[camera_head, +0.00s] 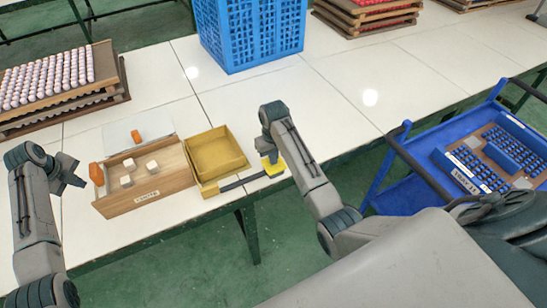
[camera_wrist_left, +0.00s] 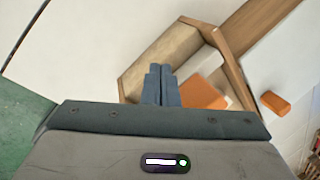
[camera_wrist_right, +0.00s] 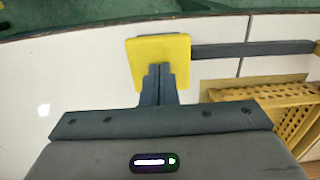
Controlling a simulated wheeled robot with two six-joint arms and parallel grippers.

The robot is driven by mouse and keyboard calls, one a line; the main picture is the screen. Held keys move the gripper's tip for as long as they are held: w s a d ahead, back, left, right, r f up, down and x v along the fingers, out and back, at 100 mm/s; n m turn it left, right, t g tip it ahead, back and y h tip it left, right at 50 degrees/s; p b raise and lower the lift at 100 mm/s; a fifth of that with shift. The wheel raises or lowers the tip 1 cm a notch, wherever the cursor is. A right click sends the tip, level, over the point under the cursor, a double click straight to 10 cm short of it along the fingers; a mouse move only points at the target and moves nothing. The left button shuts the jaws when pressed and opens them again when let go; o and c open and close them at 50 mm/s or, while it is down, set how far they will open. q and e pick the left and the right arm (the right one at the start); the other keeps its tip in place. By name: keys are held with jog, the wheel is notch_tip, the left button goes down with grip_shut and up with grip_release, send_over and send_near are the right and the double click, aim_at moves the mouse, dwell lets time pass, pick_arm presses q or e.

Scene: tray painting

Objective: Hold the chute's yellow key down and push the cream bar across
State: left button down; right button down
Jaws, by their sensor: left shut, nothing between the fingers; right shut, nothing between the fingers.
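The yellow key (camera_head: 274,167) is a square pad at the end of a dark bar (camera_head: 242,182), right of the wooden box; the right wrist view shows it large (camera_wrist_right: 160,52). My right gripper (camera_head: 268,156) is shut, its tips at the key's edge; I cannot tell whether they press it. My left gripper (camera_head: 80,182) is shut and empty, left of the wooden box (camera_head: 150,200). Its tips (camera_wrist_left: 162,68) overlap the box in the left wrist view. Pale blocks (camera_head: 152,166) lie in the box. I cannot single out the cream bar.
A yellow tray (camera_head: 218,155) stands right of the box. Orange pieces (camera_head: 96,174) sit at the box's left end and behind it. A blue crate (camera_head: 250,35) and stacked egg-like pieces (camera_head: 50,80) stand further back. Table beyond the key is clear.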

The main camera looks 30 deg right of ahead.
pick_arm(q)
jog(key=shift+d, duration=13.65)
pick_arm(e)
jog(key=shift+s+f, duration=0.1)
pick_arm(q)
jog(key=shift+d, duration=0.1)
jog(key=shift+a, duration=0.85)
jog(key=shift+r, duration=0.1)
notch_tip(320, 180, up, 9)
